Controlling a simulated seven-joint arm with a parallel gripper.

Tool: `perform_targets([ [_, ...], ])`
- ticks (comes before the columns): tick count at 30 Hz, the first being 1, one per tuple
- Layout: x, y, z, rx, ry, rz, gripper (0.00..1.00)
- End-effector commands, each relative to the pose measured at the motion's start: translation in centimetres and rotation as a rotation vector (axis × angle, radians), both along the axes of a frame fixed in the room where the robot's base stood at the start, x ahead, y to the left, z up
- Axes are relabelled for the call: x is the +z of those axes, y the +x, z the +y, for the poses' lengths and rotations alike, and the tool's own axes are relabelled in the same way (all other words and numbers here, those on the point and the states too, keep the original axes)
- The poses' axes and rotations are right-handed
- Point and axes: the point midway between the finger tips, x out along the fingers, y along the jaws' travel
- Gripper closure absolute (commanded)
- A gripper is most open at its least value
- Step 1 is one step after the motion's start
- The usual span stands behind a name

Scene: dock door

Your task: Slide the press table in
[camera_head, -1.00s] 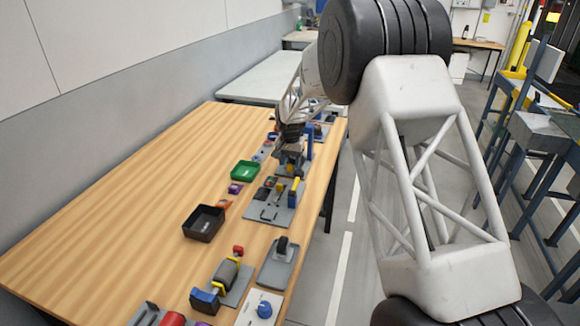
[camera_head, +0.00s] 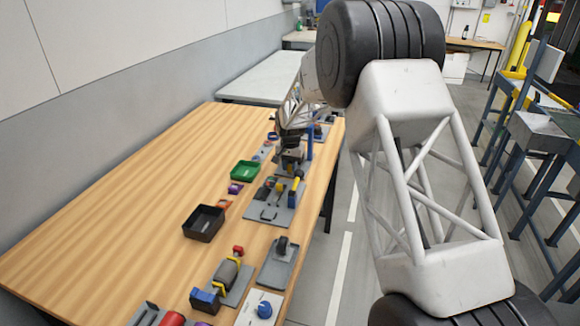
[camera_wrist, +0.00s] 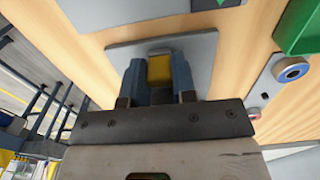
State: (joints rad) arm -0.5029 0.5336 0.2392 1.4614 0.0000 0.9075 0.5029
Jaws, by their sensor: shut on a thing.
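My gripper (camera_wrist: 158,72) shows in the wrist view with its two blue-grey fingers on either side of a yellow block (camera_wrist: 160,69), shut on it. The block stands over a flat grey plate (camera_wrist: 200,50) on the wooden bench. I take the block to be a grip of the press table; the table itself is not clearly seen. In the head view my gripper (camera_head: 291,141) is low over the press (camera_head: 293,158), beside its blue upright (camera_head: 310,143). The yellow block and fingertips are hidden there.
A green tray (camera_head: 245,170) and a black bin (camera_head: 203,223) stand left of the row of fixtures. A grey plate with a blue and yellow part (camera_head: 293,190) lies just nearer than the press. The left of the wooden bench (camera_head: 120,215) is clear.

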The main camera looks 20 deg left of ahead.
Motion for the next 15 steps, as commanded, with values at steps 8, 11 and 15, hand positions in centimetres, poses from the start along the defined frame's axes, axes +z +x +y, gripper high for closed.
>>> perform_targets([
  [8, 0.1, 1.1, 0.0, -0.001, 0.000, 0.000, 1.00],
  [11, 0.1, 2.4, 0.0, -0.001, 0.000, -0.001, 1.00],
  [15, 0.1, 4.0, 0.1, 0.000, 0.001, -0.001, 1.00],
])
